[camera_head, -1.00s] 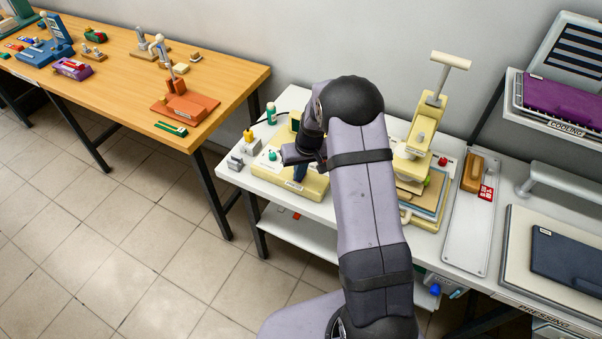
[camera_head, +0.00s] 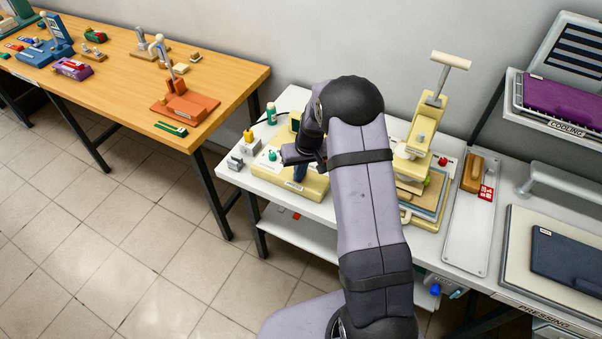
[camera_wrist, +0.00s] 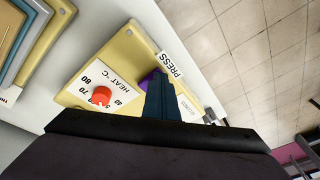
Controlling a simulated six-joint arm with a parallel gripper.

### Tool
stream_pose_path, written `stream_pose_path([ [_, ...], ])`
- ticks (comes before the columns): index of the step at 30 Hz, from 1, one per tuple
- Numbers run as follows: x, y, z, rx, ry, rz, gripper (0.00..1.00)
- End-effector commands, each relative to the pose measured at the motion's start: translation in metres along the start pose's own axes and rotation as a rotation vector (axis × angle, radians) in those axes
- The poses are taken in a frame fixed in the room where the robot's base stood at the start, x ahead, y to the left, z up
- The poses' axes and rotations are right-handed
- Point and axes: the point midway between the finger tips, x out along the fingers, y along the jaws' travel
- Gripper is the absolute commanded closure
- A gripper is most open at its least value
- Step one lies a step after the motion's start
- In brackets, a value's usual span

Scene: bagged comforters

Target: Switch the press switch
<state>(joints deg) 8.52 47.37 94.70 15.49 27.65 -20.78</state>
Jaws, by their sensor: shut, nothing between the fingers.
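In the wrist view the yellow control box (camera_wrist: 125,45) has a white label reading PRESS (camera_wrist: 171,64). Beside that label a purple part (camera_wrist: 149,79), likely the press switch, is partly hidden by my gripper's dark blue fingers (camera_wrist: 160,85). The fingers are shut and empty, with their tips over or at the purple part; I cannot tell if they touch it. In the head view my gripper (camera_head: 300,172) points down at the yellow box (camera_head: 313,188), and my arm hides much of it.
A red knob (camera_wrist: 102,96) on a HEAT dial sits close to the fingers. The yellow press (camera_head: 414,150) with its tall handle stands right of my arm. A grey block (camera_head: 235,162) and a green bottle (camera_head: 271,113) stand left on the white table (camera_head: 290,100).

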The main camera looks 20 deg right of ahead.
Motion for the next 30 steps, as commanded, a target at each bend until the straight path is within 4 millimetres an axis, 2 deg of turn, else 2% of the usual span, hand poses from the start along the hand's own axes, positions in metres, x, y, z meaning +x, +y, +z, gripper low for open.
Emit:
stream_pose_path([
  [1,0.009,-0.001,0.008,0.001,-0.018,-0.002,1.0],
  [19,0.007,-0.001,0.008,0.001,-0.018,-0.002,1.0],
  [23,0.001,-0.001,0.006,0.001,-0.018,-0.002,1.0],
  [30,-0.022,0.0,-0.003,0.001,-0.013,-0.001,1.0],
])
